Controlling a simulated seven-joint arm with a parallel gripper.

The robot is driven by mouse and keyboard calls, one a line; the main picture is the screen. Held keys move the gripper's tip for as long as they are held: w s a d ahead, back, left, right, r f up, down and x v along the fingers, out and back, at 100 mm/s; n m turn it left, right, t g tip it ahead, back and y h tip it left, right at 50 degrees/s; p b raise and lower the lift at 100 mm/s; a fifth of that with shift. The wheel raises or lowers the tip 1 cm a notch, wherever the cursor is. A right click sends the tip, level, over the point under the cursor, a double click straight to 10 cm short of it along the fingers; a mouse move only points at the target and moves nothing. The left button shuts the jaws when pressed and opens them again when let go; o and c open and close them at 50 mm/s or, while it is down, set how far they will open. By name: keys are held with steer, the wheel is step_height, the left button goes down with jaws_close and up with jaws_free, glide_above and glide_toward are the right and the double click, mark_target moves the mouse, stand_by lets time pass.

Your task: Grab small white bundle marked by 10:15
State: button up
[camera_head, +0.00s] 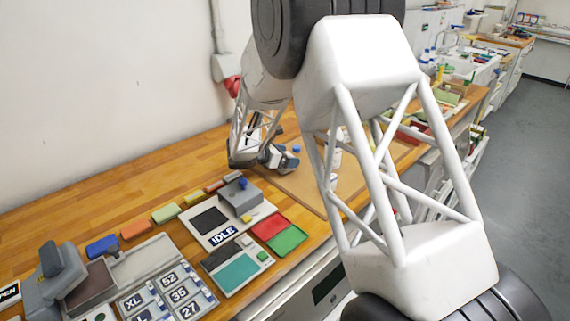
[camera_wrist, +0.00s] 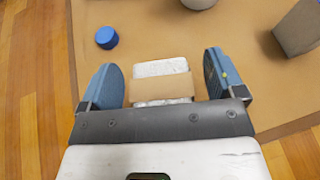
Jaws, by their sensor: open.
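A small white bundle (camera_wrist: 160,69) with a plain brown band around its middle lies on the tan board, as seen in the wrist view. No 10:15 mark is readable on it. My gripper (camera_wrist: 161,82) is open, with one blue finger to the left of the bundle and one to the right. Gaps show between the bundle and both fingers. The bundle's near end is partly hidden by the gripper's body. In the head view my gripper (camera_head: 284,159) is low over the board, and the bundle cannot be made out there.
The tan board (camera_wrist: 66,5) lies on the wooden bench. A blue cap (camera_wrist: 107,37) is left of the bundle. A grey block (camera_wrist: 298,28) stands to the right.

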steer(key=shift+c, duration=0.4)
steer(key=c, duration=0.9)
steer(key=shift+c, duration=0.2)
steer(key=shift+r, duration=0.1)
steer(key=shift+r, duration=0.8)
step_height(320, 180, up, 2)
steer(key=shift+r, duration=0.1)
steer(key=s+d, duration=0.1)
steer(key=s, duration=0.6)
steer(key=s+d+r, duration=0.1)
steer(key=s+d, duration=0.1)
steer(key=s, duration=0.6)
steer(key=shift+s+d, duration=0.3)
